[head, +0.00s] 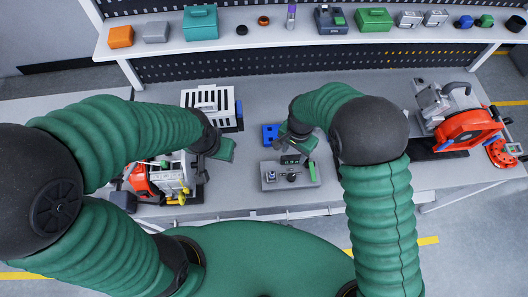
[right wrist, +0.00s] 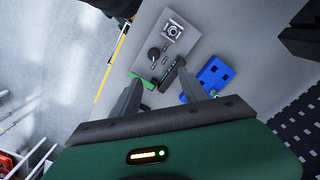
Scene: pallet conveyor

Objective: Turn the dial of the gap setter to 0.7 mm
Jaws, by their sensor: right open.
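The gap setter (head: 279,184) is a small grey box on the bench in front of me, with a dark display (head: 290,160) and a black dial (head: 291,177). The display's reading is too small to make out. In the right wrist view the gap setter (right wrist: 148,42) lies beyond the fingertips, with its dial (right wrist: 154,54) near the middle of its face. My right gripper (right wrist: 155,85) is open and empty, above and behind the gap setter, apart from the dial. My left gripper (head: 208,145) is farther left; its fingers are too unclear to judge.
A blue holed block (head: 269,134) lies just behind the gap setter and also shows in the right wrist view (right wrist: 214,75). A white slotted box (head: 207,98) and a red-grey machine (head: 155,180) stand left. A large red machine (head: 466,130) stands right.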

